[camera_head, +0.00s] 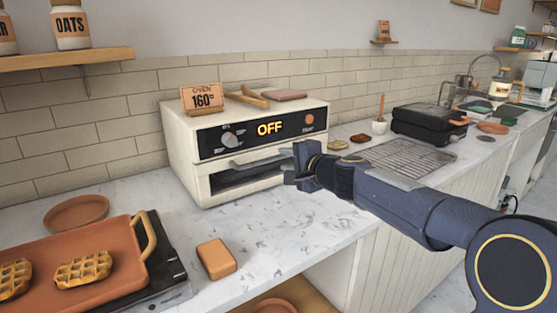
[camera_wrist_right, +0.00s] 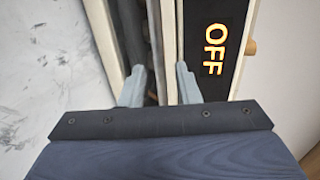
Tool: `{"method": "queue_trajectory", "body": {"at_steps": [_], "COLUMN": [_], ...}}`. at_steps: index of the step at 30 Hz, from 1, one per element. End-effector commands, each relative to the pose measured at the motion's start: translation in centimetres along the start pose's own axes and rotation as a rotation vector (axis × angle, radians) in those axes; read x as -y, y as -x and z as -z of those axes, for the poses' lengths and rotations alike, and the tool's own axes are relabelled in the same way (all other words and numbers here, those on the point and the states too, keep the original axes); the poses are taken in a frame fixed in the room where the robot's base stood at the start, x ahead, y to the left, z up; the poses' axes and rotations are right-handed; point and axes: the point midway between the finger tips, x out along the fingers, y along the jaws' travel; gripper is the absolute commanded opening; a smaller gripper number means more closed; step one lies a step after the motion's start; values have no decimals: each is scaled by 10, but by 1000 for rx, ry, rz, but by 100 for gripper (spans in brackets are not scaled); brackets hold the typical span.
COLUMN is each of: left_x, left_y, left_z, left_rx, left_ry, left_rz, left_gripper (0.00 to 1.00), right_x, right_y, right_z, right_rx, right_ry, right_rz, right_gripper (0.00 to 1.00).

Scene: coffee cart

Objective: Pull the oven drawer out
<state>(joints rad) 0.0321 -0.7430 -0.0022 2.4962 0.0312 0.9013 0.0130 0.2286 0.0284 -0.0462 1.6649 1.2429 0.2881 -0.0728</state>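The cream oven (camera_head: 185,150) stands on the counter against the tiled wall, its display reading OFF. Its drawer front (camera_head: 240,190) is low on the face, below a grey handle bar (camera_head: 255,161) and beside a dark opening or window. My right gripper (camera_head: 289,165) is at the right end of the handle, close in front of the oven. In the right wrist view its two fingers (camera_wrist_right: 160,88) are apart, pointing at the oven's dark slot and pale edges. I cannot tell whether they touch anything. My left gripper is out of view.
An orange tray (camera_head: 115,275) with waffles sits on a black appliance at the front left. An orange block (camera_head: 216,258) lies on the counter before the oven. A sign (camera_head: 201,98) stands on the oven top. A cooling rack (camera_head: 405,157) and black grill (camera_head: 430,122) are right.

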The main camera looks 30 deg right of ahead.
Motion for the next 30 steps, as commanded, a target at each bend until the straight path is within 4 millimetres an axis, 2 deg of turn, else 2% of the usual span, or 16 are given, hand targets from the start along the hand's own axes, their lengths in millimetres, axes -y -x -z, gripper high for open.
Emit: {"method": "queue_trajectory", "body": {"at_steps": [3,9,19,26,30], "left_x": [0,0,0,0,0], "left_y": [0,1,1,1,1], "left_z": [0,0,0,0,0], "left_rx": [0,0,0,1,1], "left_ry": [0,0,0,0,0], "left_rz": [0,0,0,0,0], "left_gripper": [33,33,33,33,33], "right_x": [-1,0,0,0,0], "right_y": [-21,-41,-45,-45,-45], "right_z": [-1,-1,-1,-1,-1], "right_rx": [2,2,2,2,2], "right_ry": [0,2,2,2,2], "right_rz": [-2,-1,-1,-1,-1], "right_gripper": [30,30,30,0,0]}}
